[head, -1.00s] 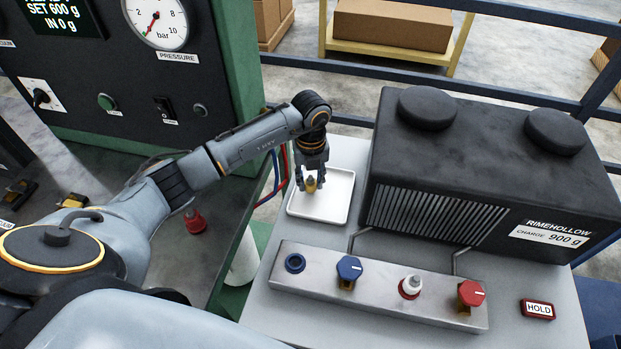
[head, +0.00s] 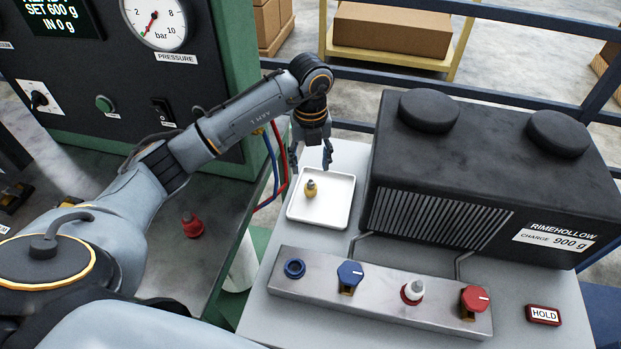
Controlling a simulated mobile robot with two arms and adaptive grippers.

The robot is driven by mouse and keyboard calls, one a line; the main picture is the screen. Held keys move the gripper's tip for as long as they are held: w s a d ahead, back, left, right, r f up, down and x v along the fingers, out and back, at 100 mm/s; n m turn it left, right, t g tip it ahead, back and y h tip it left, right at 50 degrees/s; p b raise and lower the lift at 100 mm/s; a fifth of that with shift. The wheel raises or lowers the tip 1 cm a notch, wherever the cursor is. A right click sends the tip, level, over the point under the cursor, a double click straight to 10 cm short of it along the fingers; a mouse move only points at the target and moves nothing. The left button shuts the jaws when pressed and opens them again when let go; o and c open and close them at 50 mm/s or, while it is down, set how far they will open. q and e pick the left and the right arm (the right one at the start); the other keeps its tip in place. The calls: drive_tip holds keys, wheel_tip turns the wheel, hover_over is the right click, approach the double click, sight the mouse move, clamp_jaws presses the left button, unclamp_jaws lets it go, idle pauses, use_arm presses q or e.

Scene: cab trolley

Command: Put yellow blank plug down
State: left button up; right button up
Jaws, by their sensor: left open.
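The yellow blank plug (head: 311,189) stands in the white tray (head: 336,217), left of the tray's middle. It has a grey tip on top and looks upright. My left gripper (head: 311,160) is open above the plug, its two fingers spread and apart from it. My right gripper is not in view.
Right of the tray stands a dark unit (head: 480,160) with a grille. In front lies a metal manifold (head: 384,312) with a blue port, a blue knob, a white-topped red fitting and a red knob. A red HOLD sign (head: 543,314) is at right. A red plug (head: 193,225) sits left.

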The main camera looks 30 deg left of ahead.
sight(311, 182)
use_arm(q)
drive_tip(key=shift+r, duration=2.05)
